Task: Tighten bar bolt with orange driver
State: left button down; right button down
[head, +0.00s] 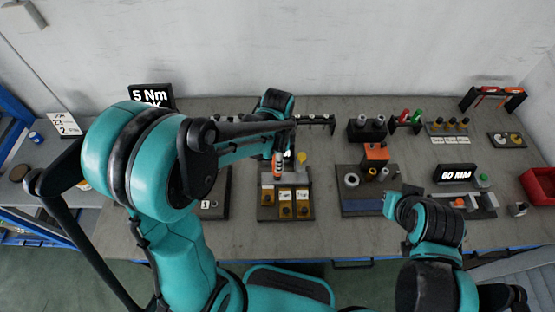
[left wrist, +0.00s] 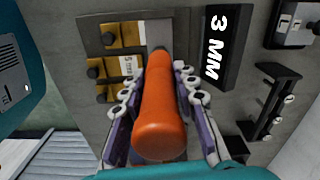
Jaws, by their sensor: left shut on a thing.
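The orange driver (left wrist: 162,115) fills the middle of the left wrist view, its handle end toward the camera. My left gripper (left wrist: 158,108) is shut on it, with a purple and grey finger on each side. In the head view my left gripper (head: 279,163) is above the back of a dark board (head: 266,214) carrying several brass-coloured blocks (head: 285,204) with dark knobs. The blocks also show in the left wrist view (left wrist: 125,66). The driver's tip is hidden behind its handle, and I cannot make out the bar bolt. My right gripper's fingers do not show.
A black "3 MM" sign (left wrist: 212,48) stands close beside the driver. To the right on the grey table (head: 325,225) are a dark fixture board (head: 350,207), a "60 MM" sign (head: 457,174) and a red bin (head: 538,186). A "5 Nm OK" sign (head: 152,96) stands at the back left.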

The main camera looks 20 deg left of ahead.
pick_arm(q)
jog(key=shift+r, duration=0.1)
jog(key=shift+r+p, duration=1.9)
jog(key=shift+r, duration=0.5)
